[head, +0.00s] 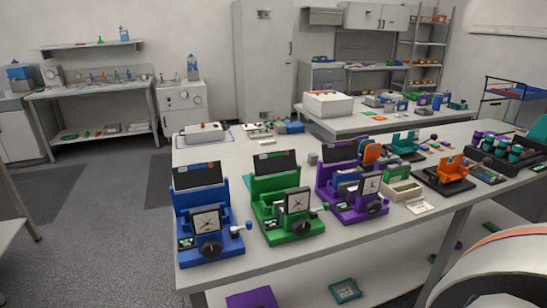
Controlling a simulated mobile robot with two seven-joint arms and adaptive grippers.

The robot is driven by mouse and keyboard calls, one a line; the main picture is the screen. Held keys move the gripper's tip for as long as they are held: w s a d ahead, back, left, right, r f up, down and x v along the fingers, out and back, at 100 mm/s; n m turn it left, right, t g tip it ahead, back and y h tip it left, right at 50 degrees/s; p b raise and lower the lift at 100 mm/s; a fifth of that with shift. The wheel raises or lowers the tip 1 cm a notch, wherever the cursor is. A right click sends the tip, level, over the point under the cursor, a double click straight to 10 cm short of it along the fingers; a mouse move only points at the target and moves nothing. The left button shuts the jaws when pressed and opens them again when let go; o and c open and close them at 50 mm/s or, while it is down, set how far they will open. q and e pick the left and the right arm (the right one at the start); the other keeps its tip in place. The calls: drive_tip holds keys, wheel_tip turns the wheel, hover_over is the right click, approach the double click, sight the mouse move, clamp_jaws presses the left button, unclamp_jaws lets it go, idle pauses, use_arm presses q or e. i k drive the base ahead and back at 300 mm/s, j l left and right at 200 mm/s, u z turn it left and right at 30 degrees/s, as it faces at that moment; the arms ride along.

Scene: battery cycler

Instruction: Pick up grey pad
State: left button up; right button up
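I cannot make out for certain which thing is the grey pad. A small grey block (313,158) sits on the long white table (255,262), behind the green and purple devices. A flat pale piece (419,207) lies near the table's front edge, right of the purple device. Either could be the pad, but both are too small to tell. Neither of my grippers is in view.
Blue (208,225), green (288,205) and purple (355,190) devices with dials stand along the table's front left. An orange device (452,170) and a dark rack (505,150) stand at the right. Grey floor (95,220) is open at the left.

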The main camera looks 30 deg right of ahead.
sight(312, 160)
drive_tip(key=l+u, duration=0.35)
drive_tip(key=k+l+u, duration=0.15)
drive_tip(key=l+u, duration=0.2)
drive_tip(key=l, duration=0.2)
drive_tip(key=k+l+u, duration=0.15)
drive_tip(key=l, duration=0.15)
drive_tip(key=l+u, duration=0.15)
drive_tip(key=l, duration=0.2)
drive_tip(key=k+l+u, duration=0.1)
drive_tip(key=k+l, duration=0.15)
drive_tip(key=l, duration=0.2)
drive_tip(key=k+l+u, duration=0.1)
drive_tip(key=l, duration=0.3)
drive_tip(key=k+l, duration=0.25)
drive_tip(key=l+u, duration=0.05)
drive_tip(key=l, duration=0.05)
